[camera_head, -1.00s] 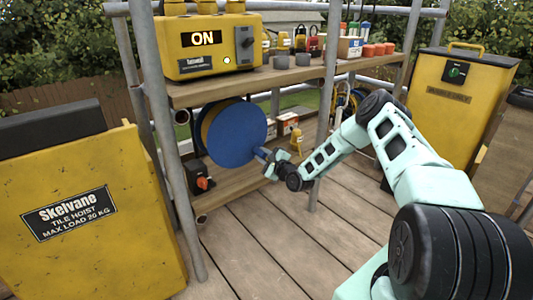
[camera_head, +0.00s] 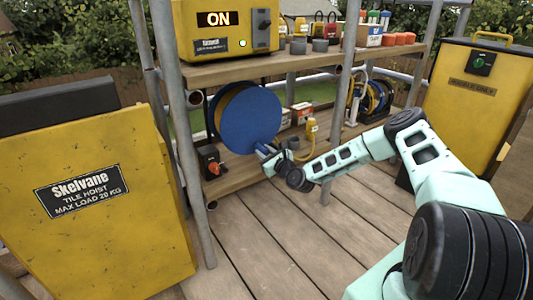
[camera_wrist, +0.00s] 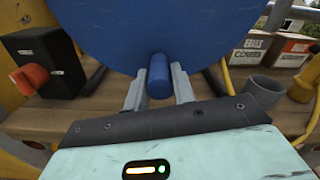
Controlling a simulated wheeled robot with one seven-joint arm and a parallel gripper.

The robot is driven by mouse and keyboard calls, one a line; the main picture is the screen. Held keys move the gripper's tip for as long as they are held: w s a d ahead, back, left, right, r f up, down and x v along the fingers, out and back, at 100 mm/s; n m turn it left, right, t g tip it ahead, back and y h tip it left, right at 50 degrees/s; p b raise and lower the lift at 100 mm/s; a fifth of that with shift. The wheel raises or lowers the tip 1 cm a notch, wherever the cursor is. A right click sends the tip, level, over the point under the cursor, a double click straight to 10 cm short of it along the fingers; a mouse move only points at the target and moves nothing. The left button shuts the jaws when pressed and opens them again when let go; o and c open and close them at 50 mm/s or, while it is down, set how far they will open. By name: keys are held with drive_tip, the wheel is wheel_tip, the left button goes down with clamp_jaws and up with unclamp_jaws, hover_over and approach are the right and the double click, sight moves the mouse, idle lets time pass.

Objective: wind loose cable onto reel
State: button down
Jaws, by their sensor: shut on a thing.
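The cable reel (camera_head: 248,120) stands on the lower shelf, its blue disc facing me and yellow cable behind the disc's left edge. In the wrist view the blue disc (camera_wrist: 150,28) fills the top middle. A blue crank knob (camera_wrist: 158,75) sticks out from it towards me. My gripper (camera_head: 266,150) is at the disc's lower right edge, and its fingers (camera_wrist: 158,88) are shut on the knob from both sides. A loose yellow cable with a yellow plug (camera_head: 311,130) shows right of the reel. The cable's full run is hidden.
A black box with a red knob (camera_head: 211,162) sits left of the reel. Small boxes (camera_head: 302,113) and a grey cup (camera_wrist: 263,88) are to its right. Another cable reel (camera_head: 377,97) is further right. Scaffold poles (camera_head: 345,100) frame the shelves, and a yellow hoist (camera_head: 95,215) is left.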

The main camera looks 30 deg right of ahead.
drive_tip(key=shift+a, duration=0.1)
idle(0.3)
drive_tip(key=c, duration=1.2)
unclamp_jaws()
drive_tip(key=shift+o, duration=0.2)
drive_tip(key=shift+s, duration=0.1)
drive_tip(key=s+p, duration=0.4)
drive_tip(key=s, duration=1.3)
drive_tip(key=shift+s+d, duration=0.15)
drive_tip(key=shift+d, duration=0.15)
drive_tip(key=shift+f, duration=0.1)
